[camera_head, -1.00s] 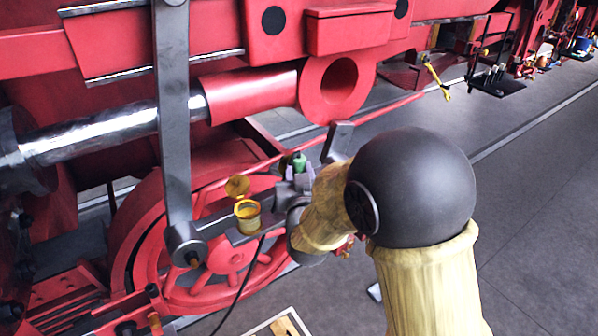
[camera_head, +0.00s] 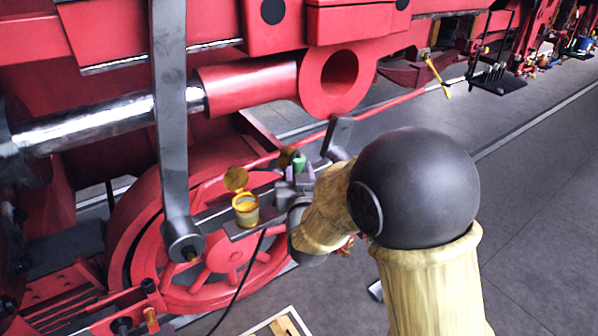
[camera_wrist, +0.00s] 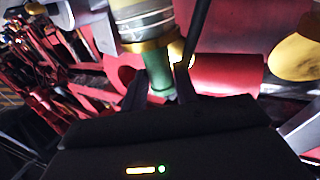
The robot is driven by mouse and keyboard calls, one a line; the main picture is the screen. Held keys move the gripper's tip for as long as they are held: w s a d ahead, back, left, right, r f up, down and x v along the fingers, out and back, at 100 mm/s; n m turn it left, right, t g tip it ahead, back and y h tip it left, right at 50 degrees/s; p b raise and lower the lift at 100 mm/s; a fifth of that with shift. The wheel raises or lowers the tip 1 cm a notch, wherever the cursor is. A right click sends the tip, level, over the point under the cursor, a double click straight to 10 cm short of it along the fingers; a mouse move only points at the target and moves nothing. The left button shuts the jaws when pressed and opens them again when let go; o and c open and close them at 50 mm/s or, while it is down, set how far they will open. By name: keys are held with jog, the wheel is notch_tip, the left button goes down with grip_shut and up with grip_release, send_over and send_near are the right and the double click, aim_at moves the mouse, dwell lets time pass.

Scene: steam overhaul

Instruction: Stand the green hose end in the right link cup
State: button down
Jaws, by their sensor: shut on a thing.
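My gripper (camera_head: 299,172) is shut on the green hose end (camera_head: 299,163), whose green top shows between the fingers in the head view. In the wrist view the green hose end (camera_wrist: 157,72) sits between the dark fingers, against a brass ring and a pale cylinder. A yellow cup (camera_head: 245,211) with its lid raised stands on the grey link, left of my gripper. Whether the hose end is inside that cup I cannot tell.
A grey upright lever (camera_head: 170,130) stands left of the cups. A red spoked wheel (camera_head: 225,255) is behind and below the link. A thin black cable (camera_head: 245,265) hangs beneath it. A red rod end (camera_head: 338,85) is above. The grey floor at right is open.

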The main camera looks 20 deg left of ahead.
jog(key=shift+f+b, duration=0.55)
jog(key=shift+f, duration=0.05)
jog(key=c, duration=1)
grip_release()
jog(key=shift+s, duration=0.15)
jog(key=b+v, duration=1.1)
jog(key=v, duration=0.6)
jog(key=shift+d+b, duration=0.25)
jog(key=shift+b, duration=0.05)
